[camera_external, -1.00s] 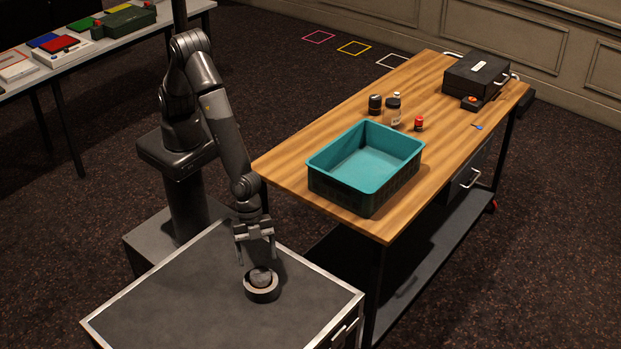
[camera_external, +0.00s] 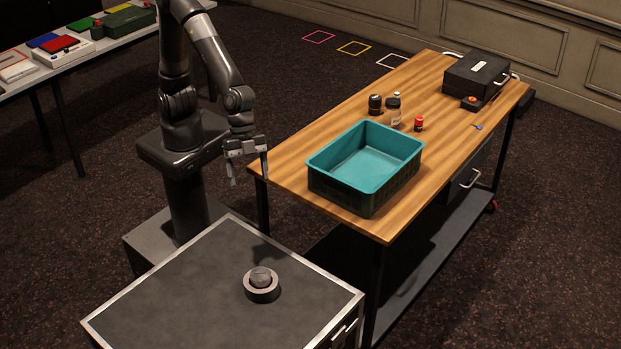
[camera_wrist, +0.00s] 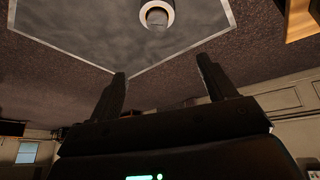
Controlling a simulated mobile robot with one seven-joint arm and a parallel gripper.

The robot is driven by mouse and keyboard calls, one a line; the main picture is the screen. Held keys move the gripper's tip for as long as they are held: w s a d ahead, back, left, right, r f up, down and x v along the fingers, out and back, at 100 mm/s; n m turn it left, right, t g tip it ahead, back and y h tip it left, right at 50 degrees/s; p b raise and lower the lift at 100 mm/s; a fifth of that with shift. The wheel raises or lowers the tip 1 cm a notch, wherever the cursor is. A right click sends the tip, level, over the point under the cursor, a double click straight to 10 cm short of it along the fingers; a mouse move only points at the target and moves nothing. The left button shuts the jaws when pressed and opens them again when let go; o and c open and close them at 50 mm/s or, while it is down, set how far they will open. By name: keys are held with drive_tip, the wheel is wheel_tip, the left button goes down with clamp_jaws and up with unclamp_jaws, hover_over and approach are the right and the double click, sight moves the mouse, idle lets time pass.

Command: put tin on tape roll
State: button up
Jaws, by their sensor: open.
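The tape roll (camera_external: 262,294) lies flat on the dark grey top of the low cabinet. The tin (camera_external: 261,275), small and grey, rests on the roll, at its middle; I cannot tell how far it sits down in the hole. The wrist view also shows the tape roll (camera_wrist: 169,8) as a pale ring at the top edge, with the tin (camera_wrist: 156,17) within it. My gripper (camera_external: 250,180) is open and empty, well above and behind the roll, apart from both. Its two fingers also show spread in the wrist view (camera_wrist: 163,82).
The grey cabinet top (camera_external: 180,310) is otherwise clear. To the right, a wooden table (camera_external: 290,165) carries a teal bin (camera_external: 330,185), several small bottles and jars, and a black case (camera_external: 475,75). A side table with coloured items stands at far left.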

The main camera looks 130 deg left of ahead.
drive_tip(key=s+a+r+n+y, duration=0.1)
drive_tip(key=s+a+r, duration=0.3)
drive_tip(key=s, duration=0.4)
drive_tip(key=s+a+r+n+t+y, duration=0.1)
drive_tip(key=s+a+r, duration=0.3)
drive_tip(key=s, duration=0.5)
drive_tip(key=s+a+r+n+y, duration=0.1)
drive_tip(key=s+a+r+n, duration=0.2)
drive_tip(key=s+a, duration=0.3)
drive_tip(key=shift+s+a+r, duration=0.15)
drive_tip(key=shift+s+r, duration=0.6)
drive_tip(key=shift+s, duration=0.4)
